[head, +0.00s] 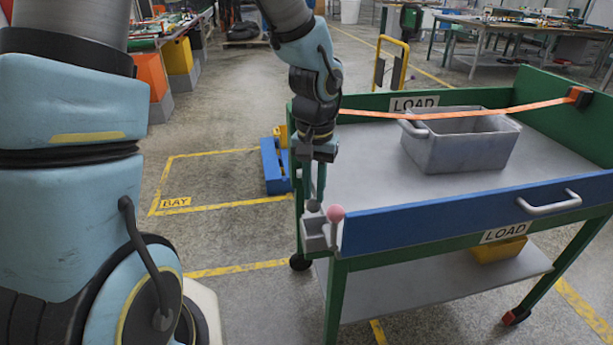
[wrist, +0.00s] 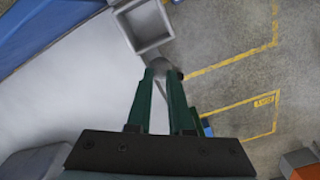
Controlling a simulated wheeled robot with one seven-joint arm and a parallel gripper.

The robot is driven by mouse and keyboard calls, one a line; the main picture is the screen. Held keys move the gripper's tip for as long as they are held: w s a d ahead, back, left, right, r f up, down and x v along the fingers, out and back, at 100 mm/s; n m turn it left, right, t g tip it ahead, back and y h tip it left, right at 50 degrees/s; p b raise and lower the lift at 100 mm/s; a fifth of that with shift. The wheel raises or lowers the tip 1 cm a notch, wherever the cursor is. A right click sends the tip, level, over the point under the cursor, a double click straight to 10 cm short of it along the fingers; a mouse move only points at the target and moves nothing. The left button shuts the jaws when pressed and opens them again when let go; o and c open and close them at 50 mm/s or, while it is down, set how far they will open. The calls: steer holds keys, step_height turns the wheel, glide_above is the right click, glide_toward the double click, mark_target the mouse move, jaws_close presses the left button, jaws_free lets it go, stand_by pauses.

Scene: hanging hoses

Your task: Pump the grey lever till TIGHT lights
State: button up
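A small grey box-shaped fitting (head: 317,236) sits at the near left corner of the cart; the wrist view shows it as an open square box (wrist: 150,30). The grey lever (wrist: 159,66) ends in a rounded tip between my fingertips, beside this fitting. My gripper (head: 314,200) points down at the corner. In the wrist view its green fingers (wrist: 161,78) stand a narrow gap apart, closed about the lever's end. I see no readable TIGHT label and cannot tell any lamp's state.
The green cart has a blue front panel (head: 450,215) with a handle. An orange strap (head: 460,113) crosses above a grey tote (head: 462,145) on its deck. A blue bin (head: 275,167) stands left of the cart by the yellow-lined BAY floor area (head: 215,180), which is mostly clear.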

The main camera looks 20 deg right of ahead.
steer(key=shift+w+r+p, duration=0.1)
steer(key=shift+r+p, duration=1.65)
steer(key=shift+r, duration=0.5)
steer(key=r+p, duration=0.1)
steer(key=w+r+p, duration=0.2)
steer(key=r+p, duration=0.1)
steer(key=shift+d, duration=0.15)
steer(key=shift+f, duration=0.1)
steer(key=shift+s+f+b, duration=0.25)
steer(key=shift+f+b, duration=0.4)
steer(key=shift+f, duration=0.05)
steer(key=shift+s+f+b, duration=0.25)
steer(key=shift+f+b, duration=0.35)
steer(key=shift+f, duration=0.15)
steer(key=shift+s+f+b, duration=0.25)
steer(key=shift+f+b, duration=0.4)
steer(key=shift+f, duration=0.15)
steer(key=shift+s+f+b, duration=0.2)
steer(key=shift+f+b, duration=0.4)
steer(key=shift+f, duration=0.15)
steer(key=shift+s+f+b, duration=0.2)
steer(key=shift+f+b, duration=0.4)
steer(key=shift+f, duration=0.2)
